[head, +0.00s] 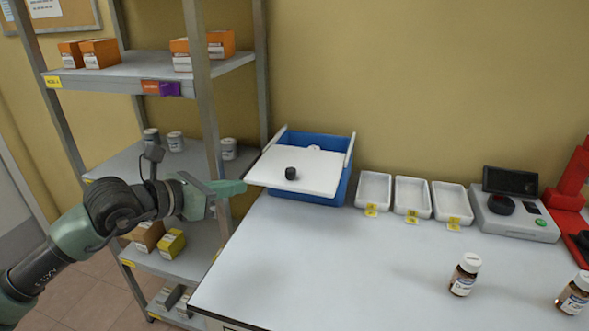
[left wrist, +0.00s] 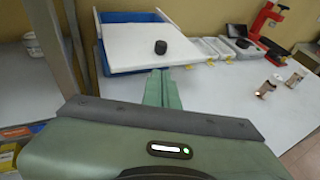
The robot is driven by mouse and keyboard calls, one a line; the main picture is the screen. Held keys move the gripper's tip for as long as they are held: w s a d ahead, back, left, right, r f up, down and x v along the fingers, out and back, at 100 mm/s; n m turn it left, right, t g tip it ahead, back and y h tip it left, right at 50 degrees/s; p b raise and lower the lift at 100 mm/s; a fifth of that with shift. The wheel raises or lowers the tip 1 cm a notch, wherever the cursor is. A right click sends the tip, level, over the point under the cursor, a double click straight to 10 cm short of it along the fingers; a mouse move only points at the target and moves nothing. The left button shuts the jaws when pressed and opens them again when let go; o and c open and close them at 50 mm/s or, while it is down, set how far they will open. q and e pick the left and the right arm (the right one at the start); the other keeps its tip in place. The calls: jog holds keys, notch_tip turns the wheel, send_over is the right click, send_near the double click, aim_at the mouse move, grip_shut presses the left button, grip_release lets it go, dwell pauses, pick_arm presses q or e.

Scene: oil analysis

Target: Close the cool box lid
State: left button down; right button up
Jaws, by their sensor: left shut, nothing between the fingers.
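The cool box (head: 348,185) is blue and stands at the back left of the white table. Its white lid (head: 292,172), with a round black knob (head: 291,173), lies tilted over the box's opening, its front left edge sticking out past the rim. A gap shows at the back. The lid also shows in the left wrist view (left wrist: 140,46), with the blue box (left wrist: 118,17) behind it. My left gripper (head: 240,187) is shut and empty, its fingertips just left of the lid's left corner. In the left wrist view the fingertips (left wrist: 160,72) are close before the lid's front edge. My right gripper is out of view.
Three white trays (head: 374,189) stand right of the box, then a grey device (head: 512,215) and a red press (head: 570,190). Brown bottles (head: 465,274) stand at the front right. A metal shelf (head: 204,110) rises left of the table. The middle of the table is clear.

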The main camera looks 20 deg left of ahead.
pick_arm(q)
jog(key=p, duration=0.3)
send_near(287, 174)
jog(key=p+x, duration=0.1)
jog(key=x, duration=0.4)
jog(key=shift+w+f+p, duration=0.1)
jog(key=shift+p, duration=0.3)
jog(key=shift+w+d+f, duration=0.2)
jog(key=shift+w+d, duration=0.15)
jog(key=shift+w, duration=0.3)
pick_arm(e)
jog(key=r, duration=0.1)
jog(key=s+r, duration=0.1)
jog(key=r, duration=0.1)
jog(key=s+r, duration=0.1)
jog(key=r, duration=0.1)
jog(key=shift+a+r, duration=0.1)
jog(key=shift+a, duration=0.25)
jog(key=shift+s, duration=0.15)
